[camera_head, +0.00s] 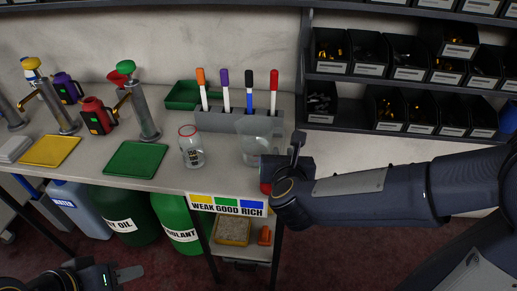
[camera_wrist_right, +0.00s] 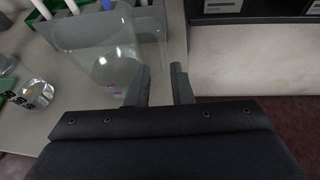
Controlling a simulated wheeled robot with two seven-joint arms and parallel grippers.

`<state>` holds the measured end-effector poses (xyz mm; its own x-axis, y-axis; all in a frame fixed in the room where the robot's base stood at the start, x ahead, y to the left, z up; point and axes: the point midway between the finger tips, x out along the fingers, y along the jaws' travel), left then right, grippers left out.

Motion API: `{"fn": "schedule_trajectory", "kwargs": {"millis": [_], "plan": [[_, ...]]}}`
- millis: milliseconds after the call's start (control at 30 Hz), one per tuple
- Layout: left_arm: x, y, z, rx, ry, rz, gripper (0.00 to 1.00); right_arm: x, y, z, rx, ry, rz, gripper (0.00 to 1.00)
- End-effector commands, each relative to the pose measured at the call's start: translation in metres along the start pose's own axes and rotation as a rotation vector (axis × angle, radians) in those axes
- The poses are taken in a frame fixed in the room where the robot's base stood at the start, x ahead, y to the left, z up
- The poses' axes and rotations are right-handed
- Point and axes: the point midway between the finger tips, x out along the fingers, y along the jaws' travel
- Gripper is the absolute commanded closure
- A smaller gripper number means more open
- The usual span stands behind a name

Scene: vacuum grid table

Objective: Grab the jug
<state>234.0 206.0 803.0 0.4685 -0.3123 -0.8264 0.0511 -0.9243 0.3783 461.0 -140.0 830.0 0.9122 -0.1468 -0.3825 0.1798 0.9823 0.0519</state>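The clear, see-through jug (camera_head: 258,142) stands upright on the table near its right end, in front of the pen holder. In the right wrist view the jug (camera_wrist_right: 105,62) is at the upper left, with its right side close to the fingers. My right gripper (camera_head: 284,150) is at the jug's right side. In the wrist view its two fingers (camera_wrist_right: 160,85) stand apart; the left finger overlaps the jug's outline. I cannot tell whether it touches the jug, and the handle is not clear. My left gripper (camera_head: 105,275) is low at the left, away from the jug.
A small glass beaker (camera_head: 191,150) stands left of the jug. The grey holder (camera_head: 215,120) with several markers is behind. A green mat (camera_head: 136,159), a yellow mat (camera_head: 48,151) and metal taps are further left. Shelves of black bins (camera_head: 410,60) rise at the right.

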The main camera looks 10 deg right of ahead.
Motion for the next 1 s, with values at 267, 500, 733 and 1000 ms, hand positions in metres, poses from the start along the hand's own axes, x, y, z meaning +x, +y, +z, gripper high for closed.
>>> {"fn": "schedule_trajectory", "kwargs": {"millis": [267, 500, 733, 1000], "plan": [[0.003, -0.001, 0.001, 0.000, 0.000, 0.000, 0.64, 0.037, -0.004, 0.002, -0.003, 0.001, -0.003, 0.80], [0.005, -0.002, 0.002, 0.000, 0.000, 0.000, 0.64, 0.063, -0.004, 0.003, -0.004, 0.000, 0.000, 0.80], [0.005, -0.002, 0.002, 0.000, 0.000, 0.000, 0.64, 0.064, -0.004, 0.004, -0.004, 0.000, 0.001, 0.80], [0.005, -0.002, 0.002, 0.000, 0.000, 0.000, 0.64, 0.064, -0.004, 0.004, -0.004, 0.000, 0.001, 1.00]]}}
